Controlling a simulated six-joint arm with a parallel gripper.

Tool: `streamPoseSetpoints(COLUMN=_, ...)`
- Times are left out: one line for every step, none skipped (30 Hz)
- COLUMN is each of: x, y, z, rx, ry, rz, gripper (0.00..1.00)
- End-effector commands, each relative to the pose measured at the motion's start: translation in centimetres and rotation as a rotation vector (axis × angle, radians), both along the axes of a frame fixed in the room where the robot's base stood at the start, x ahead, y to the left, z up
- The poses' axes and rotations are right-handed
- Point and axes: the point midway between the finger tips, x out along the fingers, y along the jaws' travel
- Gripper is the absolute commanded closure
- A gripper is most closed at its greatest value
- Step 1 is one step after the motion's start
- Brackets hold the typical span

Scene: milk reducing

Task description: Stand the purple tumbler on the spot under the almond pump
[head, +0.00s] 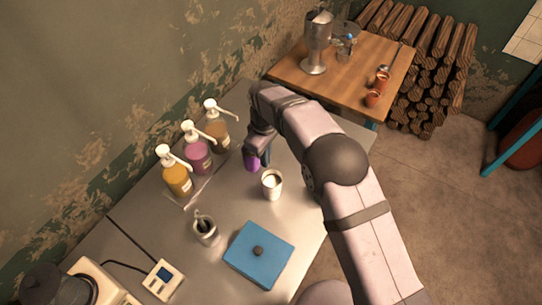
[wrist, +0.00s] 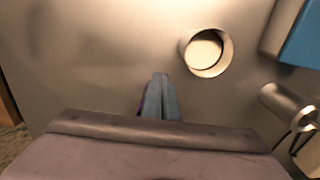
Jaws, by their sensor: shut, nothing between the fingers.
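The purple tumbler (head: 251,161) stands on the steel counter, partly covered by my gripper in the head view. My gripper (head: 265,158) is low beside it, its fingers shut and empty. In the wrist view the shut fingers (wrist: 161,98) point at the counter, and only a thin purple edge shows at their left; I cannot tell whether they touch the tumbler. Three pump bottles stand along the wall: orange-yellow (head: 177,179), pink (head: 198,160) and amber-brown (head: 217,131). Their labels are too small to read, so I cannot tell which is almond. No spot is clear under the nozzles.
A white cup with pale contents (head: 272,187) stands close by, also in the wrist view (wrist: 207,52). A metal pitcher (head: 205,231), a blue lidded box (head: 259,254) and a small scale-like device (head: 163,279) are nearer. A wooden table (head: 345,75) stands behind.

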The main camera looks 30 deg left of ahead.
Motion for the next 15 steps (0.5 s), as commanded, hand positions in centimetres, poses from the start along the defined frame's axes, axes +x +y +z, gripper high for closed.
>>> streamPoseSetpoints(x=-0.03, y=0.23, z=0.05, rx=-0.001, ry=0.001, rz=0.0, gripper=1.0)
streamPoseSetpoints(x=-0.03, y=0.35, z=0.04, rx=-0.001, ry=0.001, rz=0.0, gripper=1.0)
streamPoseSetpoints(x=-0.02, y=0.49, z=0.06, rx=0.0, ry=0.0, rz=0.0, gripper=1.0)
streamPoseSetpoints(x=-0.02, y=0.57, z=0.05, rx=0.0, ry=0.0, rz=0.0, gripper=1.0)
streamPoseSetpoints(x=-0.03, y=0.63, z=0.04, rx=0.0, ry=0.0, rz=0.0, gripper=1.0)
streamPoseSetpoints(x=-0.04, y=0.69, z=0.01, rx=0.0, ry=0.0, rz=0.0, gripper=1.0)
streamPoseSetpoints(x=-0.05, y=0.72, z=0.0, rx=0.0, ry=0.0, rz=0.0, gripper=1.0)
streamPoseSetpoints(x=-0.05, y=0.75, z=-0.01, rx=0.0, ry=0.0, rz=0.0, gripper=1.0)
streamPoseSetpoints(x=-0.05, y=0.77, z=-0.02, rx=0.0, ry=0.0, rz=0.0, gripper=1.0)
streamPoseSetpoints(x=-0.05, y=0.78, z=-0.03, rx=0.0, ry=0.0, rz=0.0, gripper=1.0)
streamPoseSetpoints(x=-0.05, y=0.78, z=-0.03, rx=0.0, ry=0.0, rz=0.0, gripper=1.0)
streamPoseSetpoints(x=-0.05, y=0.78, z=-0.03, rx=0.0, ry=0.0, rz=0.0, gripper=1.0)
streamPoseSetpoints(x=-0.05, y=0.77, z=-0.03, rx=0.0, ry=0.0, rz=0.0, gripper=1.0)
streamPoseSetpoints(x=-0.04, y=0.77, z=-0.03, rx=0.0, ry=0.0, rz=0.0, gripper=1.0)
streamPoseSetpoints(x=-0.04, y=0.77, z=-0.03, rx=0.0, ry=0.0, rz=0.0, gripper=1.0)
